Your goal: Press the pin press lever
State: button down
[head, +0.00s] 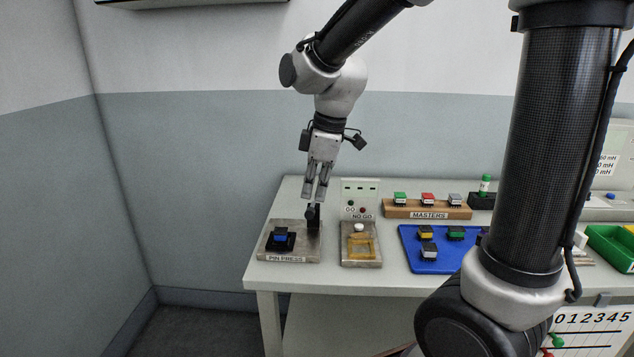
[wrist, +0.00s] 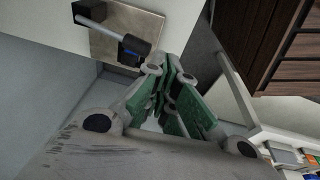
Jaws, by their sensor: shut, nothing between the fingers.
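The pin press (head: 290,252) is a grey plate at the left end of the table, labelled PIN PRESS. A black nest with a blue connector (head: 281,237) sits on its left part. The black lever (head: 313,216) stands at its right side. In the wrist view the lever shows as a pale rod (wrist: 103,29) running from a black block to a dark end, with a bit of blue there. My gripper (head: 316,197) is shut and empty, pointing down just above the lever's top. I cannot tell whether they touch. The green-padded fingers also show in the wrist view (wrist: 168,88).
A GO/NO GO gauge (head: 361,252) stands close to the right of the press. Further right are the MASTERS rack (head: 426,209) with several connectors, a blue tray (head: 415,262) and a green bin (head: 612,250). The wall to the left is clear of objects.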

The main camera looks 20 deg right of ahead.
jog(key=shift+s+d+r, duration=0.1)
jog(key=shift+s+r, duration=0.05)
jog(key=shift+r, duration=0.35)
jog(key=shift+s+r, duration=0.15)
jog(key=shift+r, duration=0.35)
jog(key=s+d+r+m+t+h, duration=0.1)
jog(key=s+d+r+m+t, duration=0.2)
jog(key=s+d+m, duration=1)
jog(key=s+d, duration=0.2)
jog(key=s, duration=0.2)
jog(key=shift+d+r+m+h, duration=0.15)
jog(key=shift+d+m+h, duration=0.15)
jog(key=shift+h, duration=0.1)
